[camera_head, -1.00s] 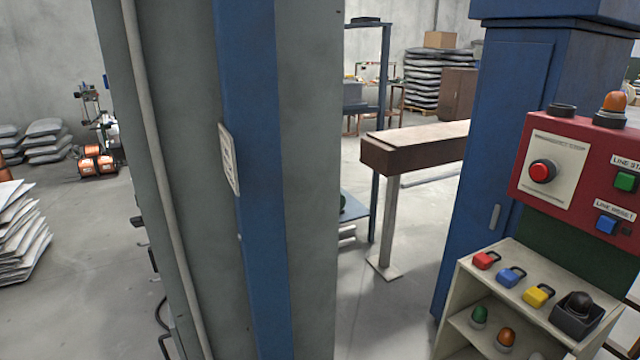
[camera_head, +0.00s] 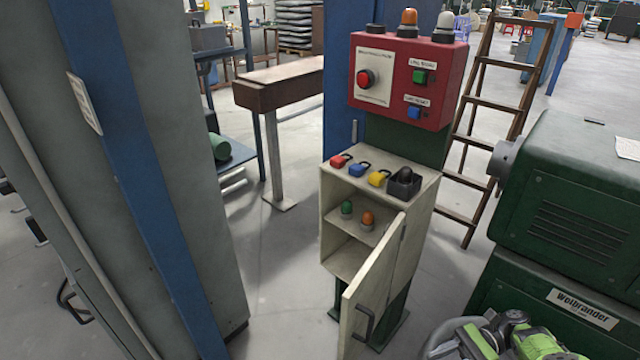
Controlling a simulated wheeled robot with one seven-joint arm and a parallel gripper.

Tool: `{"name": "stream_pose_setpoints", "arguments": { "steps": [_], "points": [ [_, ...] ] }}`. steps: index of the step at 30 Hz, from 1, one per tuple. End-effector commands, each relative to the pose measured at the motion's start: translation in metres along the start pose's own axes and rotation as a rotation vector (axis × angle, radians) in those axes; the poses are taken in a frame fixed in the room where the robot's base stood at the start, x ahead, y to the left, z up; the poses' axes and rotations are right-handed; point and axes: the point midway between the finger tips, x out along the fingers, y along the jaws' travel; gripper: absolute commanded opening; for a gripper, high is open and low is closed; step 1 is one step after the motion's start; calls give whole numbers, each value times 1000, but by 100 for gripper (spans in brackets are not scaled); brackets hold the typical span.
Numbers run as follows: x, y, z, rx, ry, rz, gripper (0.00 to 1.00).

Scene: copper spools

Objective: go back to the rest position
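I see no gripper of mine in the head view. A red control box (camera_head: 437,62) stands on a dark green post. It has a red button (camera_head: 365,78), a green button (camera_head: 419,77) and a blue button (camera_head: 414,112). Below it is a cream cabinet (camera_head: 411,235) with its door (camera_head: 369,290) open. A red padlock (camera_head: 340,161), a blue padlock (camera_head: 359,169), a yellow padlock (camera_head: 378,178) and a dark tray (camera_head: 403,190) with a dark round-topped piece sit on top. A green lamp (camera_head: 346,209) and an orange lamp (camera_head: 367,220) stand on its inner shelf.
A grey and blue column (camera_head: 165,130) fills the left. A green machine (camera_head: 560,190) stands close at right, with a lime-green and grey thing (camera_head: 510,338), unclear, at the bottom edge. A wooden ladder (camera_head: 478,145) stands behind. Bare floor (camera_head: 275,300) lies between column and cabinet.

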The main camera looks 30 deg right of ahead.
Motion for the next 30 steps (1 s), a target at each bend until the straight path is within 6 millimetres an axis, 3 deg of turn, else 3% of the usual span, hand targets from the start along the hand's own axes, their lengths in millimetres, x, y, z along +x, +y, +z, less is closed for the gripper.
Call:
{"name": "stream_pose_setpoints", "arguments": {
  "steps": [11,17,24,30],
  "points": [
    [20,-42,48,-26,201,203,35],
    [52,-74,93,-88,397,388,35],
    [131,-103,177,-329,778,712,35],
    [199,-89,242,-688,1079,927,35]
  ]
}}
